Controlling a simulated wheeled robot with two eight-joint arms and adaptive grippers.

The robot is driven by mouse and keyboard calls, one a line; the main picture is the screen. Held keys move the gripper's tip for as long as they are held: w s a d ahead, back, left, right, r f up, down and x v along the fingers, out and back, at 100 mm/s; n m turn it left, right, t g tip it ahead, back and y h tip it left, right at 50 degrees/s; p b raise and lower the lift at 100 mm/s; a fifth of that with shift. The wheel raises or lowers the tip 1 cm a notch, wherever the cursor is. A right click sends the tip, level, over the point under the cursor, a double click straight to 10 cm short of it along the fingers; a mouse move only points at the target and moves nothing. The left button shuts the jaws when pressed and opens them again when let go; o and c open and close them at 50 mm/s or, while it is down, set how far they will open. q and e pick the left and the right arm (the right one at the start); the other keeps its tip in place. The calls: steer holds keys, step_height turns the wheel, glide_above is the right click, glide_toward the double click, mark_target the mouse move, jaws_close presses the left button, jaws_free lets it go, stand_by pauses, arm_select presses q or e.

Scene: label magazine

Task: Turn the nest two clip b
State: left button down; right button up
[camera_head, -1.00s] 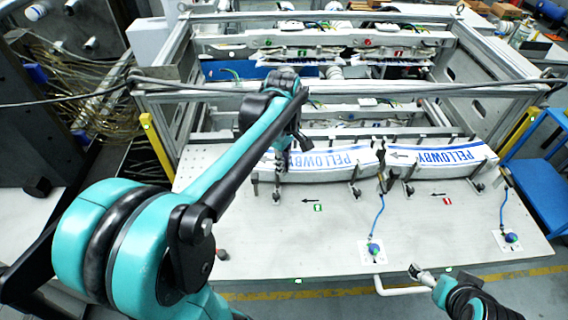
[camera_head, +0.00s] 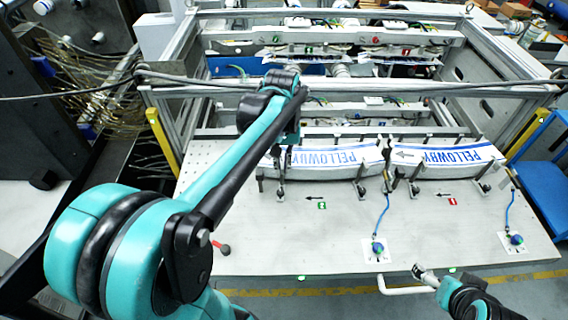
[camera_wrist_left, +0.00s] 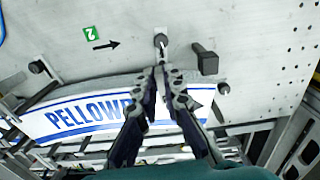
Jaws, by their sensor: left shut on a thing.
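Nest two, marked by a green label (camera_head: 321,205), holds a white and blue PELLOWBY label stack (camera_head: 350,156); the stack also shows in the left wrist view (camera_wrist_left: 75,118). My left gripper (camera_wrist_left: 163,68) reaches over the stack's arrow end. Its fingers are shut on a small clip (camera_wrist_left: 160,42) at the plate; the letter on this clip cannot be read. Another clip with a black block handle (camera_wrist_left: 205,60) stands just beside it. In the head view my left arm hides most of this gripper and clip. My right gripper (camera_head: 424,274) hangs off the table's front edge, its jaws unclear.
Nest one, with a red label (camera_head: 452,201), holds a second PELLOWBY stack (camera_head: 452,160) to the right, with clips along its front. Blue buttons on cables (camera_head: 377,247) stand near the front edge. A grey frame (camera_head: 360,86) rises behind.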

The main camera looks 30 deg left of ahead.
arm_select(q)
steer(key=shift+a+r+m, duration=0.1)
steer(key=shift+a+m, duration=0.1)
steer(key=shift+m, duration=0.6)
steer(key=c, duration=1.6)
jaws_free()
steer(key=shift+s, duration=0.1)
steer(key=shift+c, duration=0.2)
step_height(320, 180, up, 12)
